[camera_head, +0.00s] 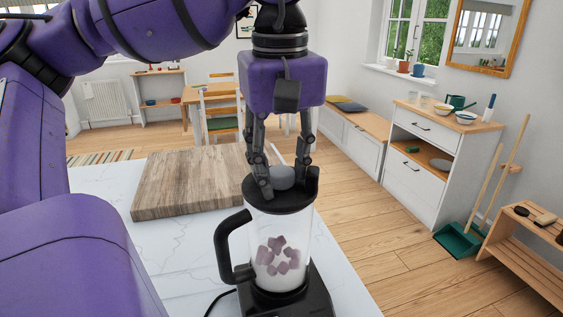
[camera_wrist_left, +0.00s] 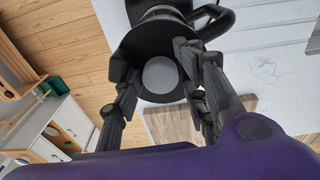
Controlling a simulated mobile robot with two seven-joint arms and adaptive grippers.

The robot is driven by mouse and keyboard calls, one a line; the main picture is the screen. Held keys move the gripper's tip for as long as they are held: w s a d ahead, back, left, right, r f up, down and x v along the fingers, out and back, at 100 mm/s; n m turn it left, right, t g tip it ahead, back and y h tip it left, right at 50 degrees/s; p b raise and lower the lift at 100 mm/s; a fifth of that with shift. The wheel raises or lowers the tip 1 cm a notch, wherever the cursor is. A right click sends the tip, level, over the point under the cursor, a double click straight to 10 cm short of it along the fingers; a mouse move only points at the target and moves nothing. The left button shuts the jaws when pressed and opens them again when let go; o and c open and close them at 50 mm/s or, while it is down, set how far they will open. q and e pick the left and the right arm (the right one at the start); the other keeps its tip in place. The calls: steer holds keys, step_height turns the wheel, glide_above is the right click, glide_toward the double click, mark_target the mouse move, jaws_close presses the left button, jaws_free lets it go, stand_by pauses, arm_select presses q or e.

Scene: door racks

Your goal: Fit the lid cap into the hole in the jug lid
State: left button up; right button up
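The jug (camera_head: 279,235) is clear with a black handle and stands upright on a black base. Pale purple pieces and something white are inside it. Its black lid (camera_head: 294,198) is on top, and also shows in the left wrist view (camera_wrist_left: 139,44). The round grey lid cap (camera_head: 282,177) sits at the middle of the lid, seen from above in the wrist view (camera_wrist_left: 160,75). The hole is hidden beneath it; I cannot tell how deep the cap sits. My left gripper (camera_head: 280,183) points down, its fingers apart on either side of the cap, with a gap at one side. My right gripper is out of view.
A wooden board (camera_head: 190,181) lies on the white marble counter (camera_head: 178,245) behind and left of the jug. A black cord (camera_head: 217,297) runs from the base. A white cabinet (camera_head: 432,160) and a green dustpan (camera_head: 459,241) stand away to the right.

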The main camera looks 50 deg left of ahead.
mark_target(281, 175)
arm_select(q)
step_height(281, 175, up, 12)
steer(key=shift+s+d, duration=0.4)
steer(key=shift+s, duration=0.05)
stand_by(0.4)
stand_by(0.5)
